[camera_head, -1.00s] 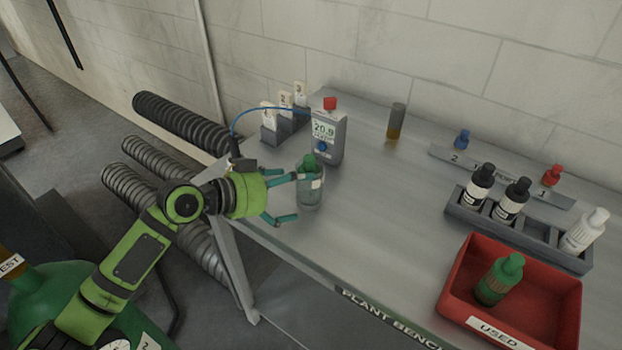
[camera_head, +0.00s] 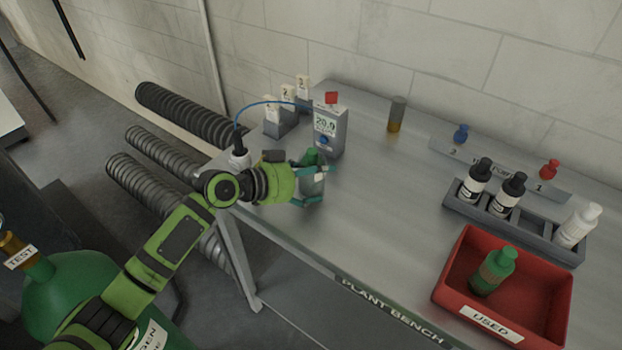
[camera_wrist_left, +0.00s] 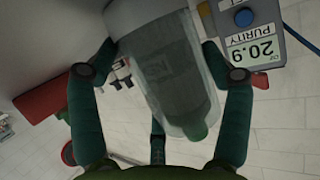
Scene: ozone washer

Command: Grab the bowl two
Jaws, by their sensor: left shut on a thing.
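No bowl can be made out in either view. My left gripper (camera_head: 312,182) is shut on a clear, cup-like container (camera_head: 319,187) with a green-topped bottle (camera_head: 311,156) inside it. The container stands upright at the left part of the bench, just in front of the purity meter. In the left wrist view the clear container (camera_wrist_left: 165,70) lies between the dark green fingers of the gripper (camera_wrist_left: 160,85), with the green bottle top (camera_wrist_left: 196,130) at its end. My right gripper is in neither view.
The grey purity meter (camera_head: 329,131), reading 20.9, stands close behind the container. Numbered white items stand in a grey rack (camera_head: 279,128) to its left. A red USED tray (camera_head: 452,285) holding a green bottle (camera_head: 493,270) is at the right. The bench middle (camera_head: 385,205) is clear.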

